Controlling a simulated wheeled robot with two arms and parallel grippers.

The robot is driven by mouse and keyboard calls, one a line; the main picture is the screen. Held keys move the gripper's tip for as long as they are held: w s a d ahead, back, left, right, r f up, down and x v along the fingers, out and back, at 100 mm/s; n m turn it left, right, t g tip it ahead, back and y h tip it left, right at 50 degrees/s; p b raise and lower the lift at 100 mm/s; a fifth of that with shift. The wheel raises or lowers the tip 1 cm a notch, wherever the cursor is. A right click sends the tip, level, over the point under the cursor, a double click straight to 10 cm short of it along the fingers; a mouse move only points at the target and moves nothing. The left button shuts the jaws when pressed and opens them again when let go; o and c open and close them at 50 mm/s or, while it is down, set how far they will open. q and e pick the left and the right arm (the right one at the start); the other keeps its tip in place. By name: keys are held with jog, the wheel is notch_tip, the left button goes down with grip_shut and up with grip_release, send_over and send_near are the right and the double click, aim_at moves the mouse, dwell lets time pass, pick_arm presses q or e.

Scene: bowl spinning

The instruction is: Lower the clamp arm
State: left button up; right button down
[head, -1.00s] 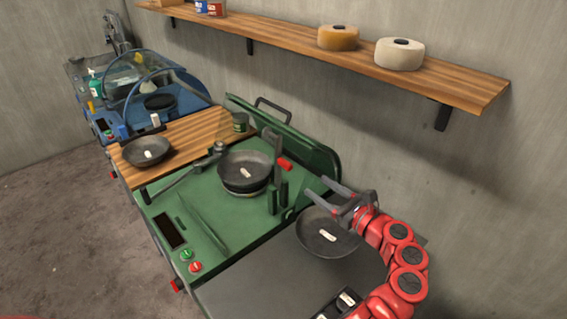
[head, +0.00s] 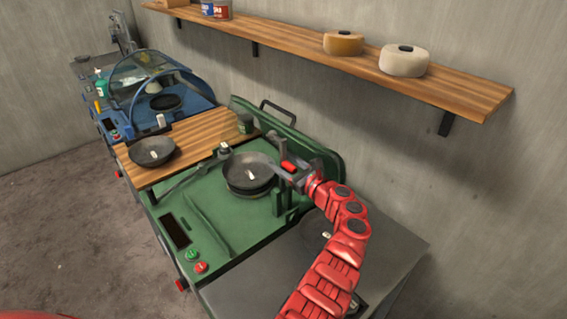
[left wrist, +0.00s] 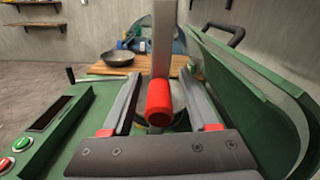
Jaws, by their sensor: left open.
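The clamp arm is a grey bar with a red handle tip (head: 288,166), at the right of the green machine (head: 205,225). In the left wrist view the grey bar (left wrist: 163,40) stands upright, with its red tip (left wrist: 159,103) toward me. My left gripper (head: 284,169) is open at the red tip. In the left wrist view its two fingers (left wrist: 159,80) lie on either side of the tip, with gaps showing. A dark bowl (head: 250,168) sits on the machine's round support; in the wrist view it is mostly hidden behind the tip. My right gripper is not in view.
Another dark bowl (head: 152,152) sits on a wooden board (head: 190,141) at the left. The green lid (head: 320,155) stands raised behind the machine. A grey table (head: 385,245) lies to the right, its bowl (head: 316,230) partly covered by my arm. A wall shelf (head: 450,85) runs above.

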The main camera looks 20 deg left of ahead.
pick_arm(q)
grip_shut()
dwell(1.4)
